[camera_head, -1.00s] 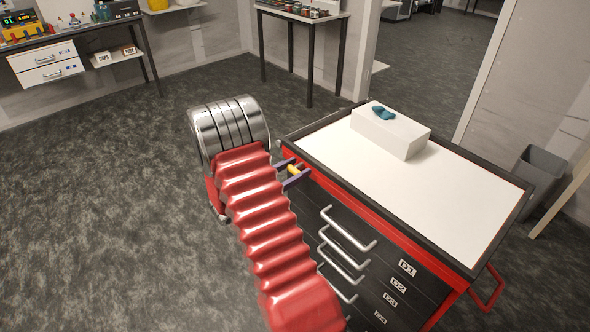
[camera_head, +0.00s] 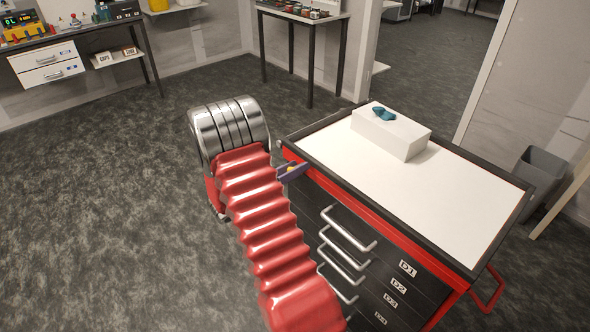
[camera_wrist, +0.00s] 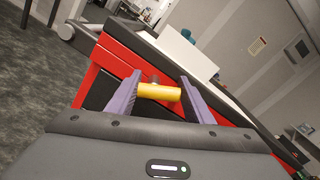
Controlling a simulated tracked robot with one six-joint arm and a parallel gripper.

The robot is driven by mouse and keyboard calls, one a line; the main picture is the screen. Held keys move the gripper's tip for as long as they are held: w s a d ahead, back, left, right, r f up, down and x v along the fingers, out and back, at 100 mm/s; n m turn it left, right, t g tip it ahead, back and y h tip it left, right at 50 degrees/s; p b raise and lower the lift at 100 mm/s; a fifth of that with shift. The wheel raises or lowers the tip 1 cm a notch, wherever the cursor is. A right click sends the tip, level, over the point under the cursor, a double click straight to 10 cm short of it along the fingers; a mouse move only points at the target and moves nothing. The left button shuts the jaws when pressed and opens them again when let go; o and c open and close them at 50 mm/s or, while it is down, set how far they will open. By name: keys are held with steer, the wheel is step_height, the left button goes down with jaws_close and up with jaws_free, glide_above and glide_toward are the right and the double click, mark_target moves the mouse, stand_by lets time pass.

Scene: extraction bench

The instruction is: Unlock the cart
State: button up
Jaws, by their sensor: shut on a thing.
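The cart (camera_head: 441,270) is red and black, with a white top and labelled drawers, at the right of the head view. A short yellow cylindrical handle (camera_wrist: 159,92) sits on a grey stem at the cart's red front. It also shows small in the head view (camera_head: 293,168), mostly hidden by a finger. My gripper (camera_wrist: 160,86), with purple fingers, is shut on the yellow handle, one finger at each end. In the head view my gripper (camera_head: 292,172) is at the cart's upper left front corner, with the fingers seen nearly edge-on.
A white box (camera_head: 390,133) with a teal object (camera_head: 383,113) on it stands on the cart top. Drawer handles (camera_head: 348,230) stick out from the cart front. A grey bin (camera_head: 541,180) stands right of the cart. The floor to the left is clear.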

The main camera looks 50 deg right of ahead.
steer(key=n, duration=0.3)
steer(key=w+n, duration=0.1)
steer(key=n, duration=0.2)
steer(key=shift+n, duration=0.3)
steer(key=n, duration=0.3)
steer(key=shift+w+f, duration=0.1)
steer(key=shift+w, duration=0.15)
steer(key=shift+w+f+n, duration=0.1)
steer(key=shift+f+n, duration=0.05)
steer(key=shift+n, duration=1.35)
steer(key=o, duration=1)
steer(key=shift+o, duration=0.2)
steer(key=w+a, duration=0.1)
steer(key=a, duration=1.2)
steer(key=shift+w+a, duration=0.2)
steer(key=shift+a, duration=0.1)
